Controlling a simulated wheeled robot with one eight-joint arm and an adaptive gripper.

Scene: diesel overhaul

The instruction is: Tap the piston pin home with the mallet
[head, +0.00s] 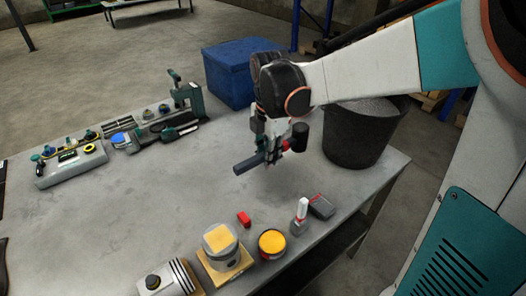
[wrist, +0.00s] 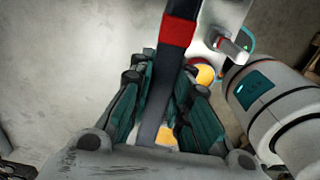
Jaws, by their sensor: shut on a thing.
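My gripper (head: 268,150) is shut on the mallet and holds it above the grey bench. The mallet's dark handle (head: 249,164) points left, and its black head (head: 300,136) with a red collar is on the right. In the wrist view the mallet (wrist: 178,35) passes between the teal fingers (wrist: 165,105), with its red band beyond them. A grey cylindrical part with a tan top, possibly the piston (head: 221,246), stands on a wooden block at the front of the bench, well below and left of the mallet. I cannot make out the pin.
A yellow-topped can (head: 272,244), a small red block (head: 243,218), a white bottle (head: 300,214) and a dark box (head: 321,207) stand near the front. A black bucket (head: 352,145) and blue bin (head: 232,75) stand behind. The bench middle (head: 165,195) is clear.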

